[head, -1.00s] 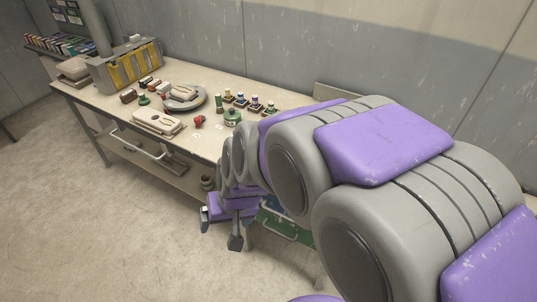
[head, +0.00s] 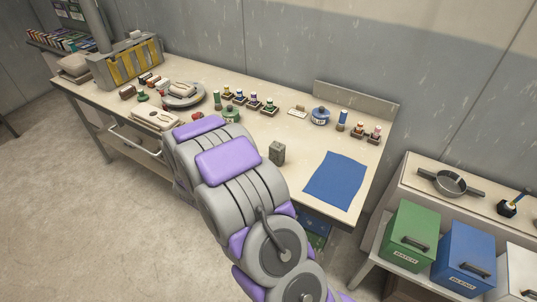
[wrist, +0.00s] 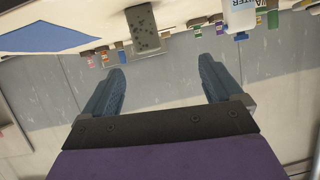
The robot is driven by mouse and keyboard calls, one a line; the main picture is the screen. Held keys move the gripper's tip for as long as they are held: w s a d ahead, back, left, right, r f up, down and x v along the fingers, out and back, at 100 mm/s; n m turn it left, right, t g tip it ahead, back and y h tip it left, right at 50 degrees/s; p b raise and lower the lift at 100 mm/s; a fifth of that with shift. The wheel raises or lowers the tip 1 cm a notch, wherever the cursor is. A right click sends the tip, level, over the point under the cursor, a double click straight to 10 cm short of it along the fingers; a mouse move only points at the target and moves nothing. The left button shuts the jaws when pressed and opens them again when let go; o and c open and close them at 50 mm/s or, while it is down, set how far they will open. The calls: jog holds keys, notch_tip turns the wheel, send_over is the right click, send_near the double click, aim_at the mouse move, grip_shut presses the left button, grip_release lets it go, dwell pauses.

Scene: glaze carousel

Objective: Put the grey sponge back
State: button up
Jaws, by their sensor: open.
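The grey sponge (head: 277,152) stands upright on the bench top (head: 300,134), left of a blue sheet (head: 336,180), in the head view. In the wrist view the sponge (wrist: 143,30) shows as a grey block with dark pores, hanging in the upside-down picture. My gripper (wrist: 161,66) is open with nothing between its two blue-grey fingers. In the wrist picture the sponge lies beyond the fingertips, apart from them and nearer the left finger. In the head view my arm hides the gripper.
A white container marked WATER (wrist: 240,15) shows in the wrist view. A blue lidded pot (head: 320,116) and several small jars stand along the bench's back. Green (head: 409,236) and blue (head: 465,258) bins stand at right. Bench top around the sponge is mostly clear.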

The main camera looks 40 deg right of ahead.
aim_at(274, 149)
jog(key=shift+g+h, duration=0.3)
jog(key=shift+h, duration=0.6)
jog(key=b+x, duration=0.1)
jog(key=x, duration=0.3)
jog(key=s+x, duration=0.1)
jog(key=x, duration=0.3)
jog(key=s+d+b+x, duration=0.1)
jog(key=x, duration=0.4)
jog(key=shift+b, duration=0.35)
jog(key=shift+w+b+x, duration=0.15)
jog(key=shift+b+x, duration=0.25)
jog(key=shift+x, duration=0.95)
jog(key=shift+w+b+x, duration=0.15)
jog(key=shift+b+x, duration=0.25)
jog(key=shift+x, duration=0.95)
jog(key=shift+r, duration=0.2)
jog(key=shift+a, duration=0.1)
jog(key=c, duration=1.2)
jog(key=shift+o, duration=0.2)
jog(key=shift+r, duration=0.15)
